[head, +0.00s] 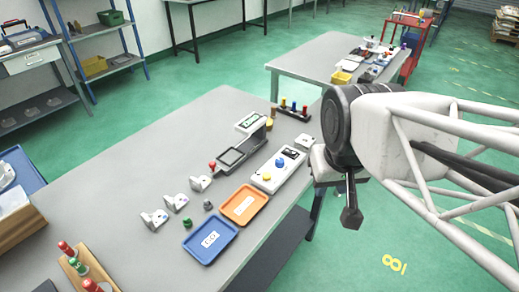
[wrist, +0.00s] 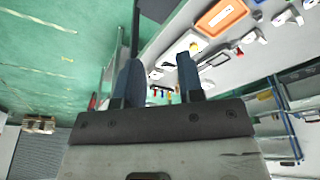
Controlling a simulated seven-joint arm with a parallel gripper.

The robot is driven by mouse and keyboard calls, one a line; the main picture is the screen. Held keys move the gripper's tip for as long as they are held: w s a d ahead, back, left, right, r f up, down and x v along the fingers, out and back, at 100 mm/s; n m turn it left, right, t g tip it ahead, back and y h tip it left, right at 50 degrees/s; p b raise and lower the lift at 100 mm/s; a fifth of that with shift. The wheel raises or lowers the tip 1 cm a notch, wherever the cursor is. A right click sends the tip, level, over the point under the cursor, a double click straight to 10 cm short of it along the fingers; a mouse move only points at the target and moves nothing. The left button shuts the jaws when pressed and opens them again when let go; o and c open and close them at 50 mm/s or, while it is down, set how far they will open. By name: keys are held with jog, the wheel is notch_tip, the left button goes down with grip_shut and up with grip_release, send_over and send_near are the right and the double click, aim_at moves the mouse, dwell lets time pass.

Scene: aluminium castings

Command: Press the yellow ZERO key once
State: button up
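The yellow key (head: 267,177) is a round button on a white control box (head: 264,186) near the table's right edge. A blue key (head: 279,162) and a dark display (head: 291,152) are on the same box. No lettering is readable. In the wrist view the yellow key (wrist: 194,47) appears small, beyond the fingers. My gripper (head: 351,217) hangs to the right of the box, past the table's edge, well apart from the key. In the wrist view my gripper (wrist: 157,62) has its two fingers spread with nothing between them.
An orange tray (head: 228,212) and a blue tray (head: 188,248) lie in front of the box. A peg rack (head: 279,112) is behind.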

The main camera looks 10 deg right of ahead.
grip_shut()
dwell(1.5)
